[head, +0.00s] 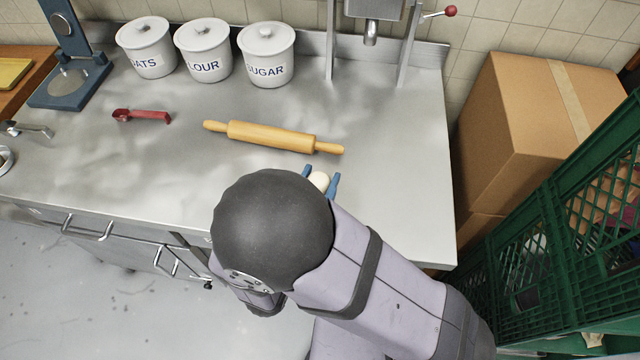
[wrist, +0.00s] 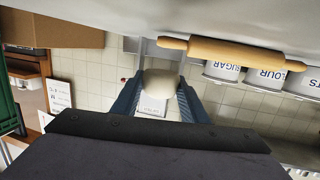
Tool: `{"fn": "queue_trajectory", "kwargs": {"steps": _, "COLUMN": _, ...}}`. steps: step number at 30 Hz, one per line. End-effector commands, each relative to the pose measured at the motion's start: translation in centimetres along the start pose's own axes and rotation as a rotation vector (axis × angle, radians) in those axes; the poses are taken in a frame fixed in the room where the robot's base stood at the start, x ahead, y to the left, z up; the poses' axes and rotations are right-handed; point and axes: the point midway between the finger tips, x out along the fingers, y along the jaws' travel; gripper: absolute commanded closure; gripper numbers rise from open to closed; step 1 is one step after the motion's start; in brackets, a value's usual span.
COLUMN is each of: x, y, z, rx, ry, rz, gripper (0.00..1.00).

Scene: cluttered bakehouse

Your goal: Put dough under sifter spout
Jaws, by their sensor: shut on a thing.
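The dough (head: 319,181) is a small pale ball, held between the blue fingers of my gripper (head: 321,184) over the front part of the steel counter. In the wrist view the dough (wrist: 160,83) sits between the two fingertips of my gripper (wrist: 160,92). My arm hides part of the gripper and the counter below in the head view. The sifter (head: 372,8) stands on metal legs at the back right of the counter, and its spout (head: 371,35) points down. The gripper is in front of the sifter and apart from it.
A wooden rolling pin (head: 270,136) lies just beyond my gripper, between it and the back. A cardboard box (head: 530,120) and green crates (head: 560,240) are right. The counter below the spout is clear.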

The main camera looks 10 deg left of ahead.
Motion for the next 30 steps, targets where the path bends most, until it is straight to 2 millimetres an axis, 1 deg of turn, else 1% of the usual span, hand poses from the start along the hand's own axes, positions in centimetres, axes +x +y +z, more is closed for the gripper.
{"fn": "queue_trajectory", "kwargs": {"steps": 1, "x": 0.1, "y": 0.0, "z": 0.7, "rx": -0.004, "ry": 0.000, "rz": 0.000, "gripper": 0.73}}
{"fn": "queue_trajectory", "kwargs": {"steps": 3, "x": 0.2, "y": 0.0, "z": 1.5, "rx": -0.003, "ry": 0.000, "rz": 0.000, "gripper": 0.73}}
{"fn": "queue_trajectory", "kwargs": {"steps": 6, "x": 0.4, "y": 0.0, "z": 2.4, "rx": -0.001, "ry": 0.000, "rz": 0.000, "gripper": 0.73}}
{"fn": "queue_trajectory", "kwargs": {"steps": 9, "x": 0.4, "y": 0.0, "z": 2.8, "rx": 0.001, "ry": 0.000, "rz": 0.000, "gripper": 0.73}}
{"fn": "queue_trajectory", "kwargs": {"steps": 17, "x": 0.5, "y": -0.1, "z": 3.2, "rx": 0.001, "ry": 0.000, "rz": 0.000, "gripper": 0.73}}
{"fn": "queue_trajectory", "kwargs": {"steps": 24, "x": 0.8, "y": 0.0, "z": 5.5, "rx": -0.001, "ry": 0.000, "rz": 0.001, "gripper": 0.73}}
{"fn": "queue_trajectory", "kwargs": {"steps": 30, "x": 1.0, "y": 0.0, "z": 6.5, "rx": 0.001, "ry": 0.000, "rz": 0.000, "gripper": 0.73}}
